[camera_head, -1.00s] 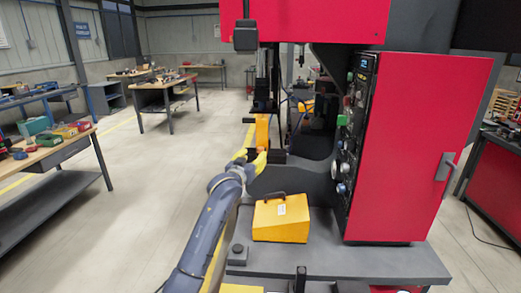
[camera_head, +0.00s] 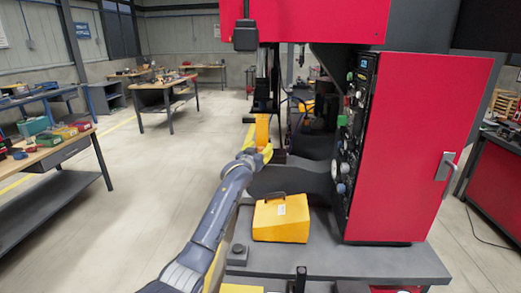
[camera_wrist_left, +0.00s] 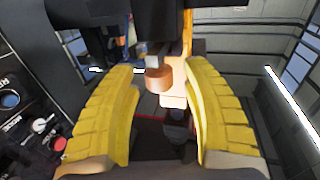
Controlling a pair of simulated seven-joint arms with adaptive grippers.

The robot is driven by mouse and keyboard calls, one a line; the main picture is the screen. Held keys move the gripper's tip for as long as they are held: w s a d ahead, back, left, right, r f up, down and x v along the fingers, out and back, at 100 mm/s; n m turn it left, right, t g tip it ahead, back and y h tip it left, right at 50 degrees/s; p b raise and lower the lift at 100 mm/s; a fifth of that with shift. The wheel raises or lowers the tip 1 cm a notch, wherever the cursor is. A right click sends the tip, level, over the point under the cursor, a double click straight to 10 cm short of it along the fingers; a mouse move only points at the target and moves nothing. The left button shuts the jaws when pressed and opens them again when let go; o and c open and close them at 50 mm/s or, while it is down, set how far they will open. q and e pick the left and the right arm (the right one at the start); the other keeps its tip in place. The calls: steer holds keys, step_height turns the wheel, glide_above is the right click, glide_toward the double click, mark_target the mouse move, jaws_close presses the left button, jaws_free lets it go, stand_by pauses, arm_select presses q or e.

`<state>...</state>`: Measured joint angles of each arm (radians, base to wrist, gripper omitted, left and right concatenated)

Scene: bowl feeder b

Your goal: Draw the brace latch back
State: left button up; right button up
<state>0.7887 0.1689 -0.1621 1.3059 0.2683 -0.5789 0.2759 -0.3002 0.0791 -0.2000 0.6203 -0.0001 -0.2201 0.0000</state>
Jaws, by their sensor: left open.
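An orange upright bar (camera_head: 262,131), which looks like the brace, stands at the left side of the red machine; I cannot tell for certain which part is the latch. My left gripper (camera_head: 262,156) is at the bar's lower end, and its yellow fingers are spread. In the left wrist view the open left gripper (camera_wrist_left: 165,115) has a copper-coloured round knob (camera_wrist_left: 158,78) between and beyond its fingers, beside a pale orange part (camera_wrist_left: 178,85). I see no finger closed on the knob. My right gripper is out of view.
A yellow wedge-shaped box (camera_head: 281,220) with a black handle sits on the grey machine base (camera_head: 340,262), close to my left forearm. The red cabinet (camera_head: 420,145) with its control panel (camera_head: 352,130) stands to the right.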

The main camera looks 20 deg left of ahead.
arm_select(q)
jaws_close()
stand_by(0.3)
